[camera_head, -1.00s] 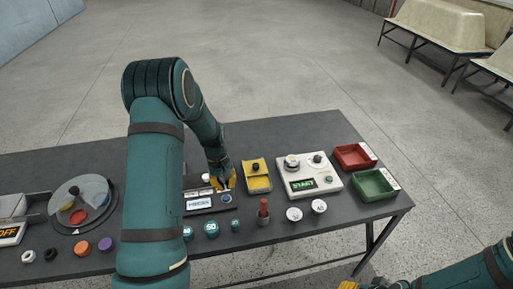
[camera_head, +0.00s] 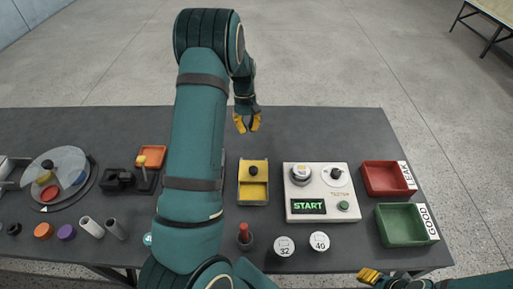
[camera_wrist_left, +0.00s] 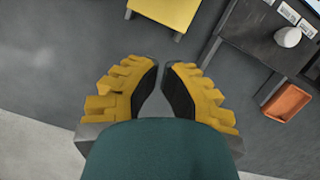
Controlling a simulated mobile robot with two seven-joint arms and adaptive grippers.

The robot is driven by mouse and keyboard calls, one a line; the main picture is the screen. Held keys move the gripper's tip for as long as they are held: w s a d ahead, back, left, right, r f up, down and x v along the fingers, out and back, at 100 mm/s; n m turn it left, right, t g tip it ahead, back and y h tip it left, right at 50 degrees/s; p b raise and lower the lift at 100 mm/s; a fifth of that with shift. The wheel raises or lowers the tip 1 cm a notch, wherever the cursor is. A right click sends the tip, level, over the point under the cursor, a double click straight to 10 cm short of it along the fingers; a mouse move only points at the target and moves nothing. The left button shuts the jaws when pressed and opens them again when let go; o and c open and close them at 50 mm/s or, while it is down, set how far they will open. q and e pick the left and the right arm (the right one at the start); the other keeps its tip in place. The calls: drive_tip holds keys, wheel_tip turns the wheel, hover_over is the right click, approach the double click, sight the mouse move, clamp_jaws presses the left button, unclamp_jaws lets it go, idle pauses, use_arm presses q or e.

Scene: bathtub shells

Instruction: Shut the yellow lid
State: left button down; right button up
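The yellow box (camera_head: 253,193) stands mid-table in the head view. A yellow part with a black knob (camera_head: 254,168), seemingly the lid, covers its far half. The near half shows a paler, recessed yellow surface. A yellow surface (camera_wrist_left: 170,10), apparently this box, enters the top of the left wrist view. My left gripper (camera_head: 247,124) is just beyond the box, near the table's far edge, apart from the lid and empty. Its fingers (camera_wrist_left: 160,68) have a narrow gap at the tips. My right gripper (camera_head: 369,275) is at the lower right; its opening is unclear.
Right of the box is a white START console (camera_head: 322,207), then a red tray (camera_head: 388,178) and a green tray (camera_head: 405,224). A red-topped peg (camera_head: 244,234) and white discs (camera_head: 284,246) stand in front. My left arm hides the table left of the box.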

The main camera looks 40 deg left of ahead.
sight(253, 163)
use_arm(q)
drive_tip(key=b+x, duration=0.1)
drive_tip(key=x, duration=0.8)
drive_tip(key=shift+d+f, duration=0.1)
drive_tip(key=shift+f, duration=0.05)
drive_tip(key=shift+s+d+f, duration=0.1)
drive_tip(key=shift+s+d, duration=0.3)
drive_tip(key=shift+d, duration=0.2)
drive_tip(key=shift+s+d+f, duration=0.1)
drive_tip(key=shift+s+d, duration=0.3)
drive_tip(key=shift+d, duration=0.2)
drive_tip(key=shift+s+d, duration=0.3)
drive_tip(key=shift+d, duration=0.2)
use_arm(e)
drive_tip(key=shift+f, duration=0.4)
use_arm(q)
drive_tip(key=shift+s+d, duration=0.1)
use_arm(e)
drive_tip(key=shift+s, duration=0.1)
